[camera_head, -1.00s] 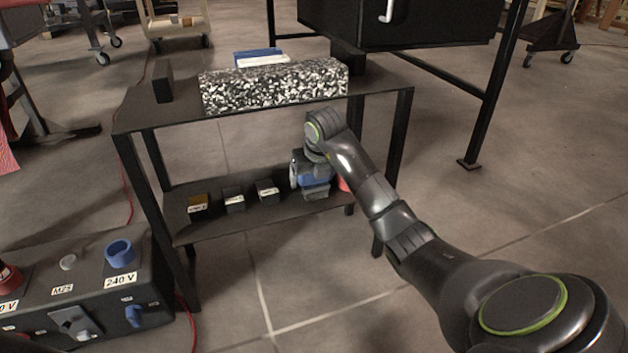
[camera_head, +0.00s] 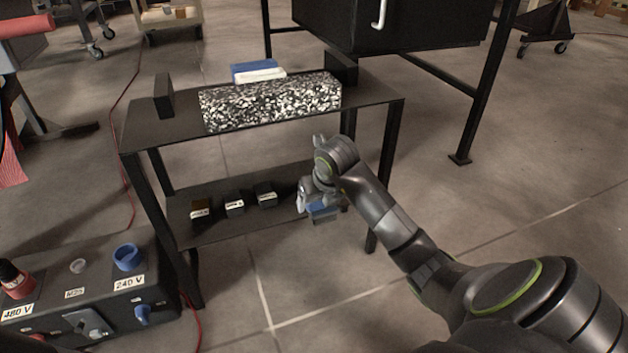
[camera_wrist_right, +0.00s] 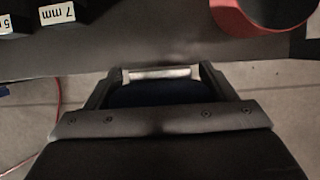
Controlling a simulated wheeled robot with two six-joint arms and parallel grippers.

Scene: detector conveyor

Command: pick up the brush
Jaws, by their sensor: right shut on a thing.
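My right gripper (camera_head: 312,198) is at the right end of the lower shelf, by its front edge. It is shut on the brush (camera_head: 322,211), of which a blue part shows below the fingers. In the right wrist view, a white strip of the brush (camera_wrist_right: 160,74) lies between the fingertips, with a dark blue part behind it. The rest of the brush is hidden by the gripper. My left gripper is in neither view.
Several small dark labelled blocks (camera_head: 235,207) stand on the lower shelf (camera_head: 228,227). A red round thing (camera_wrist_right: 265,12) is near the gripper in the wrist view. A speckled block (camera_head: 270,103) and a blue-and-white piece (camera_head: 257,71) are on the top shelf. A socket box (camera_head: 95,295) is front left.

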